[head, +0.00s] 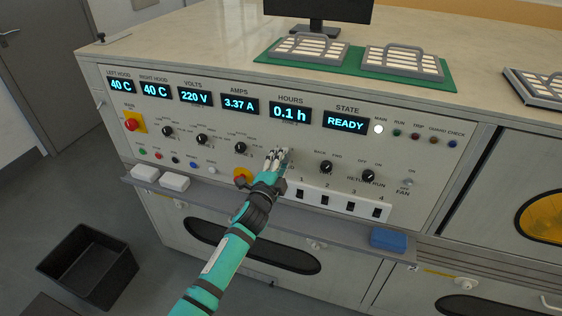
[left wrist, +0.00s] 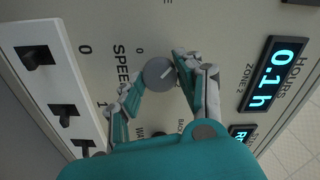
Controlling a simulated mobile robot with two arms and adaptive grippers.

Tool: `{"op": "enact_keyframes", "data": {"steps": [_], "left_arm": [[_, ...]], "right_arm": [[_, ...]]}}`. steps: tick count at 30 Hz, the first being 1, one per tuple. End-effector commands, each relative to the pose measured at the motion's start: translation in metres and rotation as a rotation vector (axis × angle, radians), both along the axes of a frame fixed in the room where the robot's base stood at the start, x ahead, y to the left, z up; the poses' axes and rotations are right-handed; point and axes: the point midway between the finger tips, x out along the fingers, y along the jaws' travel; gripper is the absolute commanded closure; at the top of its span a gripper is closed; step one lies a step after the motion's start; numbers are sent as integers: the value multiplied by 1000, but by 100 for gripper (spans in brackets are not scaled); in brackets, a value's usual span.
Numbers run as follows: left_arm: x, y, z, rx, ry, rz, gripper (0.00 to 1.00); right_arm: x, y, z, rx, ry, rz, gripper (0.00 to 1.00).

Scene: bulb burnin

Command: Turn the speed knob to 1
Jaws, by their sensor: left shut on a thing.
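My left gripper (head: 276,158) reaches the panel under the HOURS display and hides the knob in the head view. In the left wrist view its two fingers (left wrist: 163,84) are around the knob, shut on it. My right gripper is in neither view.
A white strip of black switches (head: 338,200) lies right beside my left gripper. Dark knobs (head: 326,167) sit farther right, and a yellow part (head: 243,176) lies close on the left. A ledge (head: 222,198) with a blue block (head: 388,238) runs below.

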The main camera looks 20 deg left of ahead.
Motion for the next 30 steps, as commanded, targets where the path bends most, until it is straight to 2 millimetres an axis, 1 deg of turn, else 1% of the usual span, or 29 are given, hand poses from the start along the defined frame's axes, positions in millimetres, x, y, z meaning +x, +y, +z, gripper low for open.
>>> {"op": "enact_keyframes", "data": {"steps": [7,20,21,26,30], "left_arm": [[0,0,0,57,-2,-1,96],[0,-1,0,64,-2,-1,96],[0,-1,0,64,-2,-1,62],[0,0,0,64,-1,0,41],[0,0,0,64,-1,0,41]], "right_arm": [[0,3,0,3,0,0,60],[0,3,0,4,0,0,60],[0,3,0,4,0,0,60],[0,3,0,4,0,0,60],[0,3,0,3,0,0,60]]}}
